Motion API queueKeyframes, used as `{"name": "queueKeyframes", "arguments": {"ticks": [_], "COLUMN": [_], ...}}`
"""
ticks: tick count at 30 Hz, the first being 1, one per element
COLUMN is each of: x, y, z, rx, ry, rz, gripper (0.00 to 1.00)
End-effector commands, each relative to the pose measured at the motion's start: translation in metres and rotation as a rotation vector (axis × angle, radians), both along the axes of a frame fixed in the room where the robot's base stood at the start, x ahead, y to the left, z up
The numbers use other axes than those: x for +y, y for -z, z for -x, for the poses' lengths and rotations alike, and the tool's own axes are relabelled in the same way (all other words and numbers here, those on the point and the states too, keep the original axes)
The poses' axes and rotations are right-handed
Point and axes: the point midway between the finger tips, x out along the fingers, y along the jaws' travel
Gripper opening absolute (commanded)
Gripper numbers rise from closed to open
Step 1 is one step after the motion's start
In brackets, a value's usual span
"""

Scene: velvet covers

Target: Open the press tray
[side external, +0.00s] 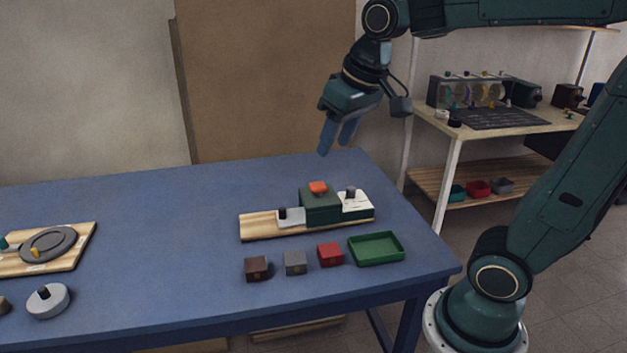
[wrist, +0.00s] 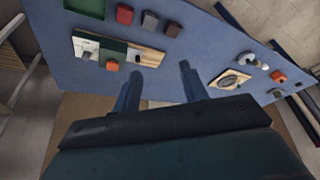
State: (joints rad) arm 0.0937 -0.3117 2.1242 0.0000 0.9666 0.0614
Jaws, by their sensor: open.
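The press (side external: 320,207) is a green block with an orange knob (side external: 318,187) on top, set on a wooden board (side external: 262,227). A light grey tray (side external: 291,217) with a dark knob sticks out at its left side. A white plate (side external: 356,204) with another dark knob lies at its right side. My gripper (side external: 336,152) is open and empty, high above the table behind the press and touching nothing. In the wrist view the open fingers (wrist: 159,88) show below the press (wrist: 112,54), which stands up and left of them.
Brown, grey and red blocks (side external: 330,254) and a green tray (side external: 376,247) stand in front of the press on the blue table (side external: 180,240). A board with a grey disc (side external: 48,243) and a round white lidded piece (side external: 47,300) are at the left. The table's middle is clear.

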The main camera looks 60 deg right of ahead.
Motion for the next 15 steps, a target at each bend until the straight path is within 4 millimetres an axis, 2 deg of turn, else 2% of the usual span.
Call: {"name": "queueKeyframes", "arguments": {"ticks": [1,7,15], "x": [-0.004,-0.020,-0.045], "y": [0.000,0.003,0.020], "z": [-0.012,-0.055,-0.111], "rx": [0.014,0.056,0.113], "ry": [0.014,0.065,0.134], "rz": [-0.003,-0.014,-0.032], "gripper": [0.43,0.43,0.43]}}
